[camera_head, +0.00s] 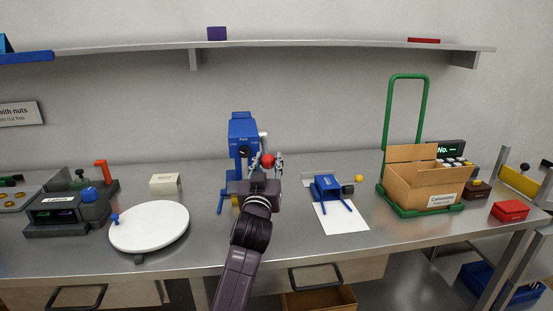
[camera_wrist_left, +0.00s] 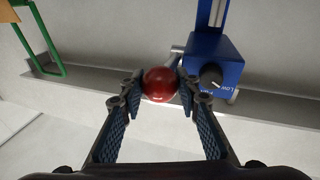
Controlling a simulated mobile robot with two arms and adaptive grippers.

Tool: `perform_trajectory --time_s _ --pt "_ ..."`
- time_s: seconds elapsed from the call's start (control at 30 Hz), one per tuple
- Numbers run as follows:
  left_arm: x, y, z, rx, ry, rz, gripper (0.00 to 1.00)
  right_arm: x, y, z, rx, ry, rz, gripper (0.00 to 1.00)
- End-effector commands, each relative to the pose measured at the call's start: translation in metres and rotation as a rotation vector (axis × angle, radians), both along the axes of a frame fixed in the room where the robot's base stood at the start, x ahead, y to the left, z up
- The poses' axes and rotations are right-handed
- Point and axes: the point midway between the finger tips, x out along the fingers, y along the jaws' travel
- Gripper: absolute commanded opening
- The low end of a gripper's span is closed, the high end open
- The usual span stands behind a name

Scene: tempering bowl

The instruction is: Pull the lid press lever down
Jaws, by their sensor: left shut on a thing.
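The lid press (camera_head: 243,138) is a blue machine with a black knob, standing at the back middle of the steel table. Its lever ends in a red ball (camera_head: 267,160), with a grey rod (camera_head: 263,137) showing near the press's right side. My left gripper (camera_head: 266,163) is in front of the press, shut on the red ball. In the left wrist view the red ball (camera_wrist_left: 160,84) sits between the two fingertips, with the blue press head (camera_wrist_left: 212,68) just to its right. My arm hides the lower part of the press. My right gripper is not in view.
A white round turntable (camera_head: 150,227) stands to the left, and a blue stand (camera_head: 328,188) on white paper to the right. A cardboard box (camera_head: 420,185) sits on a green-framed trolley (camera_head: 428,110) further right. A shelf (camera_head: 300,46) runs above the table.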

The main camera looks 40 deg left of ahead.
Motion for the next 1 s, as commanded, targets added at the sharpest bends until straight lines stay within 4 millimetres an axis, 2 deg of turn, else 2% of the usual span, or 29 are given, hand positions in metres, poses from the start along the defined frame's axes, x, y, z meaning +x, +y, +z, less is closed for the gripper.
perform_trajectory --time_s 0.03,0.3,0.87,0.9,1.0 --pt "0.002 0.001 -0.014 -0.010 0.013 -0.003 0.00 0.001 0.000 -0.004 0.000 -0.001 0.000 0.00" --pt "0.005 0.006 -0.030 -0.014 0.016 -0.005 0.00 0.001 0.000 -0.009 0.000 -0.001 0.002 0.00" --pt "0.005 0.007 -0.034 -0.014 0.018 -0.004 0.00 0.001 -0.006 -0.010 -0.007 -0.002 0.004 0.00" --pt "0.005 0.007 -0.034 -0.014 0.018 -0.004 0.32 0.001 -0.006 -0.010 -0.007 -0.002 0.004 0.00" --pt "0.005 0.007 -0.033 -0.012 0.016 -0.003 0.43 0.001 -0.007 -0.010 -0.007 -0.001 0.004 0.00"
